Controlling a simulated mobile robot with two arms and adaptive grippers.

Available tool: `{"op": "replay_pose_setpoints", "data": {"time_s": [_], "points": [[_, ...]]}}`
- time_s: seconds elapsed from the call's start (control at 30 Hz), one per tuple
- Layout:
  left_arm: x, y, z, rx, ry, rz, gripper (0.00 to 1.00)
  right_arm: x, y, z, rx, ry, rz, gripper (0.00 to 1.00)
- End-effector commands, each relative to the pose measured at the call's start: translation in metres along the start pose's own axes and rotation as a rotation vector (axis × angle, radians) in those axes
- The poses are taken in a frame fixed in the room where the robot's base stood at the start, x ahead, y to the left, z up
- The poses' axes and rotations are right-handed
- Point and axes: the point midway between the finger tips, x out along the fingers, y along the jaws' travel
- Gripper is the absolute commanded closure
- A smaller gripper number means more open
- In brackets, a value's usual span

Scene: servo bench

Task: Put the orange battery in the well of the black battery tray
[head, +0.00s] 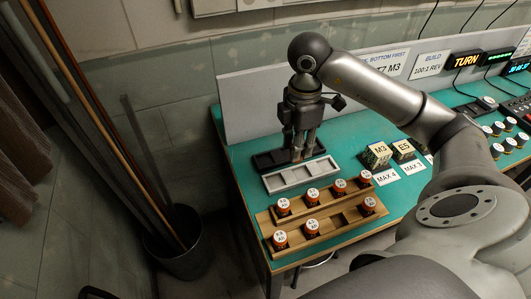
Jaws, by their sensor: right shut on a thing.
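The black battery tray (266,161) lies on the green bench top near the back panel. My right gripper (297,155) points straight down at the right part of this tray. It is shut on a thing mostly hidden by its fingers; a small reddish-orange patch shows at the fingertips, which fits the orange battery. I cannot tell whether it touches the tray floor. The gripper and its fingers hide part of the tray. My left gripper is out of view.
A pale grey tray (290,179) lies just in front of the black one. A wooden rack (335,236) in front holds several orange-bodied, white-topped cylinders. The bench's left end is clear.

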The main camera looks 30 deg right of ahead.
Motion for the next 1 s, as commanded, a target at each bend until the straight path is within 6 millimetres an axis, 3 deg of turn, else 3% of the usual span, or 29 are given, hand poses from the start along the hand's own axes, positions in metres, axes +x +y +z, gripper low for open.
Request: {"op": "replay_pose_setpoints", "data": {"time_s": [0.3, 0.5, 0.83, 1.0], "points": [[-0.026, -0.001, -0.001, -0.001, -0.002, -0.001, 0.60, 0.027, 0.066, -0.025, -0.002, 0.003, -0.003, 1.00], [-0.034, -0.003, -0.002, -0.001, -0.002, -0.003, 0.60, 0.066, 0.092, -0.034, -0.003, 0.001, -0.003, 1.00], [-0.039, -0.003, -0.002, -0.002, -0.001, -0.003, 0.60, 0.089, 0.110, -0.039, -0.003, 0.001, -0.002, 1.00], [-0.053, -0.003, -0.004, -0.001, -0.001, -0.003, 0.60, 0.112, 0.108, -0.038, -0.003, 0.000, -0.003, 1.00]]}}
